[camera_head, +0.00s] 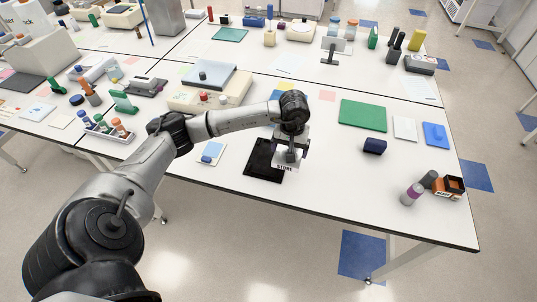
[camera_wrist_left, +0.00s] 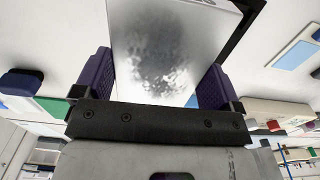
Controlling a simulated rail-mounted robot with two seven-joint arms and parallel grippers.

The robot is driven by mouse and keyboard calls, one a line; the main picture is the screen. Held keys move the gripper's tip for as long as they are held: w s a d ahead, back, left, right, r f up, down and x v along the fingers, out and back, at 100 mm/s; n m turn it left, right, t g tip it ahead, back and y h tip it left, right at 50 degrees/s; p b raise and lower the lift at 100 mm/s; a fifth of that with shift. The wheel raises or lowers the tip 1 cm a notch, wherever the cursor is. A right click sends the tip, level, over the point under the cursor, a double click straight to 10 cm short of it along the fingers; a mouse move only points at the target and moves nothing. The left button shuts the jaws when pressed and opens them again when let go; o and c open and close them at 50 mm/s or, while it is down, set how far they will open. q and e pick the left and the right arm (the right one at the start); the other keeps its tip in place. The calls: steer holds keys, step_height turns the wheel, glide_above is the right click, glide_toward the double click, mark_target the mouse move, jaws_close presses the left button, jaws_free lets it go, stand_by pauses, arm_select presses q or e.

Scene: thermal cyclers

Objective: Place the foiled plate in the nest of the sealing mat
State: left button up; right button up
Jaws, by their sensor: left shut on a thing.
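The foiled plate, with a silvery, wrinkled top, fills the middle of the left wrist view (camera_wrist_left: 175,45). In the head view a pale edge of the plate (camera_head: 284,167) with a dark "STORE" label shows below the gripper. My left gripper (camera_head: 289,154) is shut on the plate; its purple fingers (camera_wrist_left: 157,75) are on either side of it. The black sealing mat (camera_head: 260,160) lies on the table under and left of the plate. The plate overlaps the mat's right part in the view; I cannot tell whether they touch. The nest is not distinguishable. My right gripper is not in view.
Left of the mat lies a pale card with a blue item (camera_head: 211,153). A thermal cycler (camera_head: 209,87) stands behind. To the right are a dark blue block (camera_head: 374,146), a green mat (camera_head: 363,114) and bottles by an orange-black box (camera_head: 448,187). The table's front edge is close.

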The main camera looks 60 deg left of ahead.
arm_select(q)
glide_above(269, 158)
step_height(269, 158, down, 5)
steer(key=shift+s+f, duration=0.1)
steer(key=shift+f, duration=2.05)
steer(key=shift+f, duration=0.1)
steer(key=o, duration=0.7)
